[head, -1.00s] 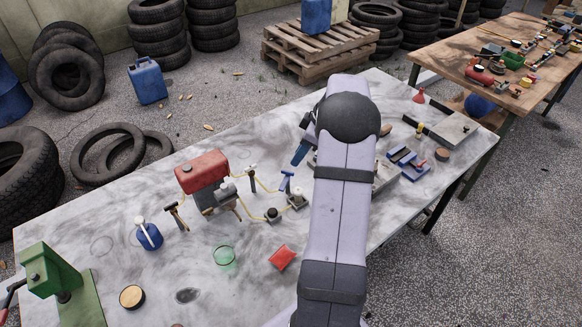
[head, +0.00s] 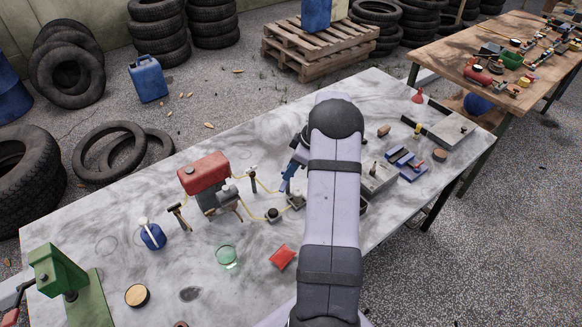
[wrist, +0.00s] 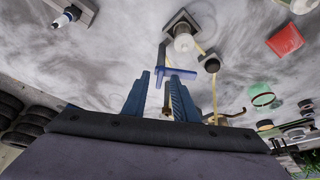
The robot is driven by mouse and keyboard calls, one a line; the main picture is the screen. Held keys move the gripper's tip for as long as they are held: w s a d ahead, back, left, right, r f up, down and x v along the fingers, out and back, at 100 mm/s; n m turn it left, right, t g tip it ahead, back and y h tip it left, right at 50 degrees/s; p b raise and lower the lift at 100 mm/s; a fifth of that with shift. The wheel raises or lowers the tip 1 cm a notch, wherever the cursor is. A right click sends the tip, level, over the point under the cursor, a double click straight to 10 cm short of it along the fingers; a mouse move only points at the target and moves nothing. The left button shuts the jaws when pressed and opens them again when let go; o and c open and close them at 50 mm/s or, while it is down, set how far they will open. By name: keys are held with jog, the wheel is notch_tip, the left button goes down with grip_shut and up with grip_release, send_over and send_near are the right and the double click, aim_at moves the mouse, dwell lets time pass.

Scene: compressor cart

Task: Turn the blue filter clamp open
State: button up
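The blue filter clamp (wrist: 180,74) shows in the wrist view as a thin handle with a bent end, just beyond my fingertips. It lies beside a pale filter cylinder (wrist: 184,41) on a dark square base. My gripper (wrist: 160,85) is open, with its two blue fingers apart and nothing clearly held between them. The right fingertip is close to the handle; I cannot tell whether it touches. In the head view my gripper (head: 289,176) is at the filter, and my arm and fingers partly hide the clamp and filter.
The red compressor tank (head: 203,172) stands left of my gripper, with yellow hoses running along the table (head: 200,270). A red packet (head: 282,257) and green glass (head: 226,257) lie nearer. A grey box (head: 376,177) and blue tray (head: 407,165) are to the right.

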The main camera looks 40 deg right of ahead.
jog(key=shift+c, duration=0.4)
grip_shut()
jog(key=shift+f+b, duration=0.1)
jog(key=shift+b, duration=0.2)
jog(key=m+b, duration=0.2)
jog(key=shift+a+f+t+h+b, duration=0.1)
jog(key=shift+t+h+b, duration=0.2)
jog(key=shift+h+b, duration=0.1)
jog(key=shift+s+a+r+m+h+b, duration=0.1)
jog(key=shift+m+h+b, duration=0.3)
jog(key=shift+m, duration=0.6)
jog(key=shift+a+r+m+h+b, duration=0.15)
jog(key=shift+m+b, duration=0.35)
jog(key=shift+m, duration=0.5)
jog(key=shift+d, duration=0.1)
jog(key=shift+o, duration=0.4)
grip_release()
